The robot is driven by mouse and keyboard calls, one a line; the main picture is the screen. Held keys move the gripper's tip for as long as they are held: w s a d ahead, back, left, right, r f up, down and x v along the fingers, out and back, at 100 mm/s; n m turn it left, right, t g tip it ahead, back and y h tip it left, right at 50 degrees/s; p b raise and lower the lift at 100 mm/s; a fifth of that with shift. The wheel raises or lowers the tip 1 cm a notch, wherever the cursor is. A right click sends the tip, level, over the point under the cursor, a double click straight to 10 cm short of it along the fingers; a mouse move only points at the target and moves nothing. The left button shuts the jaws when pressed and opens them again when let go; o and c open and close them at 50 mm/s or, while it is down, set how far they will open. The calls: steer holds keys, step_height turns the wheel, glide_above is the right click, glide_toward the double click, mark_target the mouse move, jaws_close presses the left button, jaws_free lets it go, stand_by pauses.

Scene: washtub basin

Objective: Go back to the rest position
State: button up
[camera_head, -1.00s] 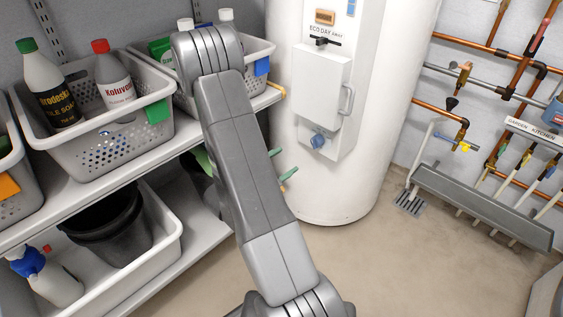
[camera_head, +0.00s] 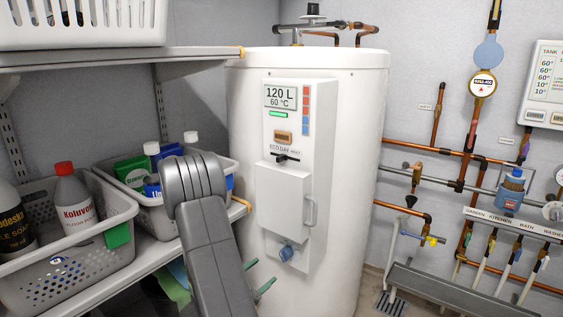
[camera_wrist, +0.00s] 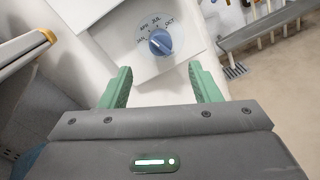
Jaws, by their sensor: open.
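My gripper (camera_wrist: 160,88) shows in the wrist view with its two green fingers apart and nothing between them. Beyond the fingertips is a blue dial (camera_wrist: 160,42) on a white panel, marked with month letters. In the head view my arm rises from the bottom, and the green fingertips (camera_head: 258,276) show just right of it, in front of the white water heater (camera_head: 345,180). The blue dial also shows on the heater's lower panel (camera_head: 286,253), a little above and right of the fingertips. The rest of my gripper is hidden behind my arm.
Shelves with baskets (camera_head: 122,207) of bottles stand close on the left. The shelf edge (camera_wrist: 25,48) also shows at the left of the wrist view. Copper pipes (camera_head: 430,150) and a grey trough (camera_head: 440,290) are on the right wall. Floor shows below the trough in the wrist view.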

mark_target(281, 256)
steer(key=b+x, duration=0.1)
steer(key=x, duration=0.9)
steer(key=shift+d+b, duration=0.1)
steer(key=shift+b, duration=0.25)
steer(key=f+p+v, duration=0.1)
steer(key=p+v, duration=0.2)
steer(key=v, duration=1.1)
steer(key=b+x, duration=0.1)
steer(key=x, duration=0.3)
steer(key=b+x, duration=0.1)
steer(key=x, duration=0.4)
steer(key=r+b+x, duration=0.1)
steer(key=x, duration=0.4)
steer(key=shift+w+d, duration=0.1)
steer(key=shift+r+n+p, duration=0.25)
steer(key=shift+n+p, duration=0.05)
steer(key=shift+p, duration=0.4)
steer(key=shift+n+p, duration=0.4)
steer(key=shift+p, duration=0.05)
steer(key=n+p, duration=0.6)
steer(key=shift+h+p, duration=0.3)
steer(key=shift+p, duration=0.05)
steer(key=shift+f+v, duration=0.15)
steer(key=shift+v, duration=0.95)
steer(key=shift+f+v, duration=0.15)
steer(key=shift+v, duration=0.9)
